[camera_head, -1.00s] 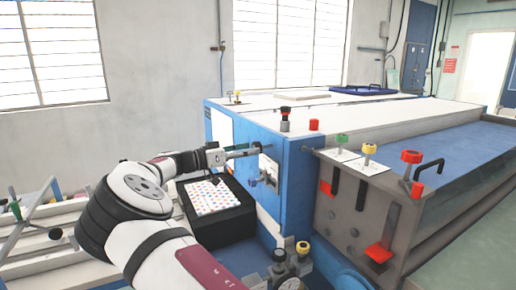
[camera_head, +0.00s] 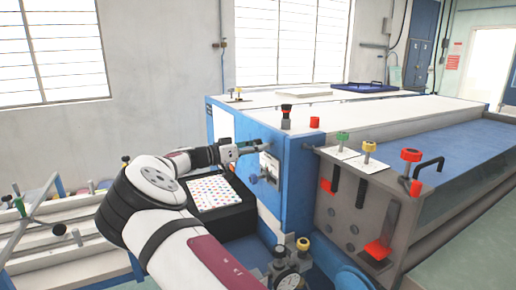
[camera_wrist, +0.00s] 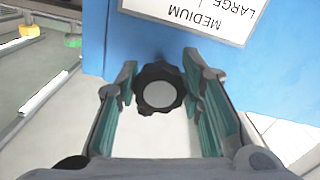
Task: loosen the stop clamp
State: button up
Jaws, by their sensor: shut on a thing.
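A black lobed knob (camera_wrist: 160,91) with a pale grey cap sits in the middle of the wrist view, in front of a blue panel. I take it to be the stop clamp's knob. My gripper (camera_wrist: 160,82) has a teal-padded finger on each side of the knob and is shut on it. In the head view, my gripper (camera_head: 256,148) reaches the upper part of the blue end face of the machine (camera_head: 297,190). The knob is not clearly visible there, being small and behind the fingers.
A label reading MEDIUM and LARGE (camera_wrist: 195,12) is on the blue panel. A black-and-red knob (camera_head: 286,112) stands on top. A dotted sheet (camera_head: 214,192) lies below my arm.

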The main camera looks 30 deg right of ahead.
jog(key=shift+n, duration=0.3)
jog(key=n+b, duration=0.1)
jog(key=n, duration=0.3)
jog(key=shift+n, duration=0.3)
jog(key=n+b, duration=0.1)
jog(key=n, duration=0.4)
jog(key=shift+s+r, duration=0.1)
jog(key=shift+r, duration=0.05)
jog(key=n, duration=0.5)
jog(key=shift+r+n, duration=0.15)
jog(key=shift+n, duration=0.25)
jog(key=n, duration=0.4)
jog(key=shift+n+b, duration=0.3)
jog(key=shift+b, duration=0.1)
jog(key=o, duration=1.2)
